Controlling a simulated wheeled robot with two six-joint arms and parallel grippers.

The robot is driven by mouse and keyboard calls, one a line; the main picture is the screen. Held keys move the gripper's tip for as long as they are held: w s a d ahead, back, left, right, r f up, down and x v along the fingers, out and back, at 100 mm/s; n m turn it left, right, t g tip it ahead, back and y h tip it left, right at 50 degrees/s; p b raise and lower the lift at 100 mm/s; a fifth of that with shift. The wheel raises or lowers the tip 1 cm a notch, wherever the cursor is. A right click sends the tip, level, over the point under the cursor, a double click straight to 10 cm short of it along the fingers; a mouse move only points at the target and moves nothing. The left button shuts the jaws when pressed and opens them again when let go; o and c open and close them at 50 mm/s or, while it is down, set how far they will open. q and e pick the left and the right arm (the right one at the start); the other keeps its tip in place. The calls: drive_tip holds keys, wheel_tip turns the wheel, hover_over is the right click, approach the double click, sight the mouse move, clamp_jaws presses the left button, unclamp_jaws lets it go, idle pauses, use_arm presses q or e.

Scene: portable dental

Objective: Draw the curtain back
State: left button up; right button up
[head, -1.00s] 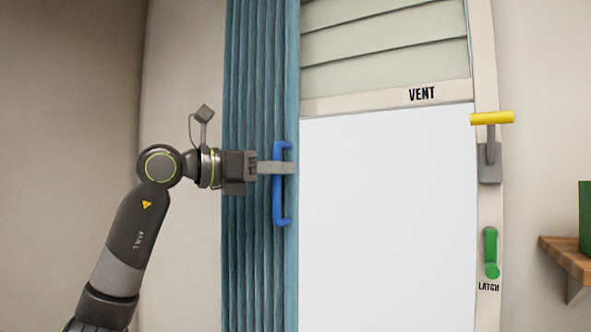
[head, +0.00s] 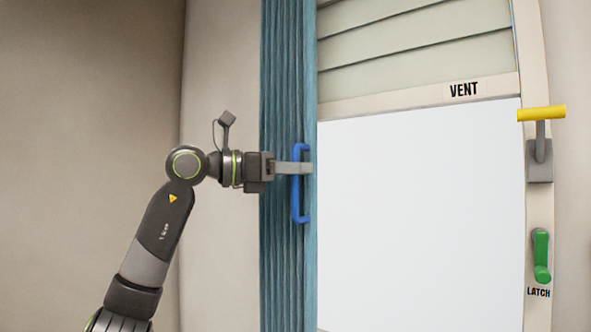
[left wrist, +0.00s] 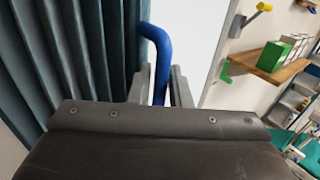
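The teal pleated curtain (head: 277,260) hangs in a narrow bunched strip at the left of the white panel in the head view. Its folds also fill the left of the left wrist view (left wrist: 85,45). A blue upright handle (head: 297,205) is on the curtain near its right edge. My left gripper (head: 300,168) reaches it from the left. In the left wrist view the blue handle (left wrist: 160,50) stands between the two fingers, which look closed around it. The handle's lower part is hidden there by the gripper body. My right gripper is not in view.
The bare white panel (head: 420,210) lies right of the curtain, under slats marked VENT (head: 464,90). Right of it are a yellow-topped lever (head: 541,113) and a green latch handle (head: 541,255). A wooden shelf (left wrist: 268,67) with green-and-white boxes shows in the wrist view.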

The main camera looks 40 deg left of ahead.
use_arm(q)
drive_tip(key=b+v, duration=0.6)
drive_tip(key=v, duration=1.1)
drive_tip(key=shift+s+b, duration=0.2)
drive_tip(key=shift+b, duration=0.1)
